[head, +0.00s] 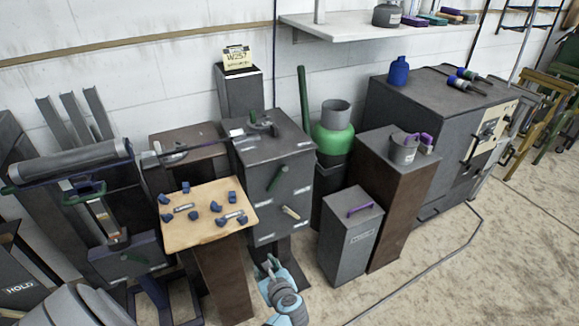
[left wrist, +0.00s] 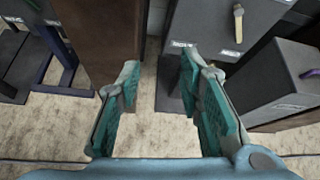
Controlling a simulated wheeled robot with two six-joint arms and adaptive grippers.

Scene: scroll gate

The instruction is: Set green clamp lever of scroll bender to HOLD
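A grey cabinet (head: 258,190), which looks like the scroll bender, stands in the middle with a curved fitting on top. A short green lever (head: 278,178) slants across its front face, with small unreadable labels nearby. A cream lever (head: 291,212) is below it; the left wrist view also shows this cream lever (left wrist: 238,24). A long green bar (head: 303,98) stands upright behind the cabinet's right side. My left gripper (head: 270,264) is low in front of the cabinet, below and apart from both levers. Its fingers (left wrist: 160,75) are spread and empty. My right gripper is not seen.
A wooden-topped stand (head: 190,238) with blue pieces is left of my gripper. A grey box (head: 345,245) with a purple handle is to the right. A plate reading HOLD (head: 20,289) is at the lower left. The floor (head: 440,280) at right is mostly clear.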

